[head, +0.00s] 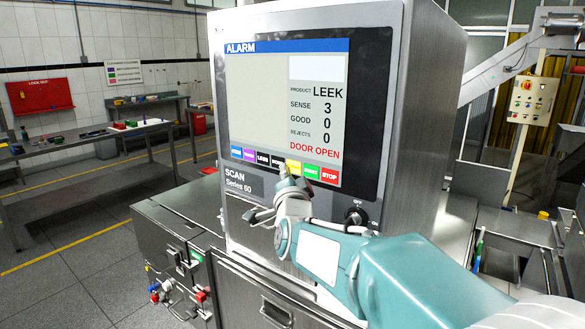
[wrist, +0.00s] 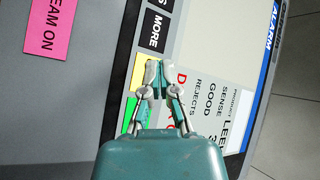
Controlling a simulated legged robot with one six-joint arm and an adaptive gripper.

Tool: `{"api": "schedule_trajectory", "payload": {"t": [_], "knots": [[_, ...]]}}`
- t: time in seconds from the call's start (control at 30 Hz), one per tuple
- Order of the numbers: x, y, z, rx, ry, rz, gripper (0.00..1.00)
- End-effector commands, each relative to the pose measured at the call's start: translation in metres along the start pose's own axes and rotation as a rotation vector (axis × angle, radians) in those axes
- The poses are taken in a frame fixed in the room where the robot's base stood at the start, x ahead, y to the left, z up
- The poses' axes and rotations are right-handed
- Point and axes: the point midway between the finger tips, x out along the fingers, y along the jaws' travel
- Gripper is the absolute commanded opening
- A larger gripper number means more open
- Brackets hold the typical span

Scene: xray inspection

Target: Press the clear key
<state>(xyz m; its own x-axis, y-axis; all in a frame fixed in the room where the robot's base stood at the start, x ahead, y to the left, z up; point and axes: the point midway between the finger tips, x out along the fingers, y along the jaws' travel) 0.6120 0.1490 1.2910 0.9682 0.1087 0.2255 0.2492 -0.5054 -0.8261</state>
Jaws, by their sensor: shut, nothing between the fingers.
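The inspection machine's screen (head: 290,105) reads ALARM at the top and DOOR OPEN in red, above a row of coloured keys. A yellow key (head: 294,167) sits between the black MORE key and the green START key; its lettering is not legible. It also shows in the wrist view (wrist: 138,72), partly covered by my fingers. My gripper (head: 284,171) is shut and empty. In the wrist view my fingertips (wrist: 153,73) overlap the yellow key's edge beside MORE (wrist: 153,30). I cannot tell whether they touch the panel.
The green START key (head: 312,171) and red STOP key (head: 330,176) lie to the right of the yellow key. A round lock or knob (head: 355,215) sits below the screen. A pink label (wrist: 47,28) is on the grey casing. Workbenches (head: 90,140) stand at the left.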

Motion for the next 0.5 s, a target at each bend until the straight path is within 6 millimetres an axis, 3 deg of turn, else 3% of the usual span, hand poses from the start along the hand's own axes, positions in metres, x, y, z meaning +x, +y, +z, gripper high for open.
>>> {"api": "schedule_trajectory", "payload": {"t": [0.5], "knots": [[0.0049, 0.0030, -0.0064, 0.000, 0.000, 0.000, 0.00]]}}
